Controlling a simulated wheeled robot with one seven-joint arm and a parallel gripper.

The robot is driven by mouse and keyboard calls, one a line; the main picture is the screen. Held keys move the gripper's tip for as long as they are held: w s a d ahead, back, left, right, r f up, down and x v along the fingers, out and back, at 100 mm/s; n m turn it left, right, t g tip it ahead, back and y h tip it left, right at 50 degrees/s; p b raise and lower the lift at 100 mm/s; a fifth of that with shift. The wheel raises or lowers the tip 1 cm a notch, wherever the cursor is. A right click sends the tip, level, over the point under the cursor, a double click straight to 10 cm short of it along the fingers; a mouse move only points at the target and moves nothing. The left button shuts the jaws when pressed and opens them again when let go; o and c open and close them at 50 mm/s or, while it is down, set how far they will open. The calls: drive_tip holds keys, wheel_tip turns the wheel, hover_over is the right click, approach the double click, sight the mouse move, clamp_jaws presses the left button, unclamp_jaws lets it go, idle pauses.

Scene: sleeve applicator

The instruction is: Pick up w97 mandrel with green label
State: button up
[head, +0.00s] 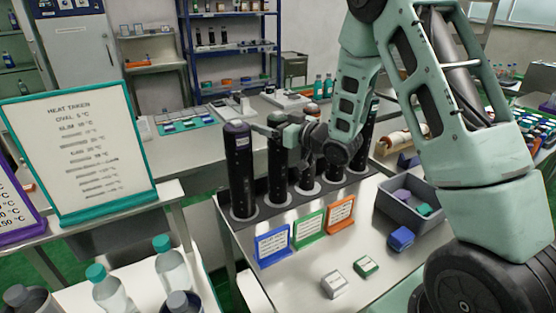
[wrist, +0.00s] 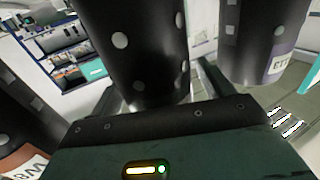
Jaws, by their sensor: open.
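Several tall black mandrels stand upright in a row in a rack (head: 262,212) on the steel table. The leftmost mandrel (head: 238,175) has a purple top and label; its label also shows at right in the wrist view (wrist: 283,62). The second mandrel (head: 276,178) stands just right of it, its upper part partly covered by my gripper (head: 280,131). In the wrist view, a black mandrel with pale dots (wrist: 150,50) stands between my open fingers. I cannot see its label, so I cannot confirm that it is green. A mandrel with an orange label (wrist: 25,162) is at lower left.
Blue, green (head: 310,228) and orange cards stand before the rack. A grey bin (head: 412,205) and small boxes (head: 366,266) lie to the right and front. Bottles (head: 172,262) and a sign (head: 80,150) stand at left. Neighbouring mandrels stand close to my gripper.

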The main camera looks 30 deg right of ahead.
drive_tip(key=shift+c, duration=0.3)
drive_tip(key=c, duration=1.5)
clamp_jaws()
drive_tip(key=shift+r, duration=0.15)
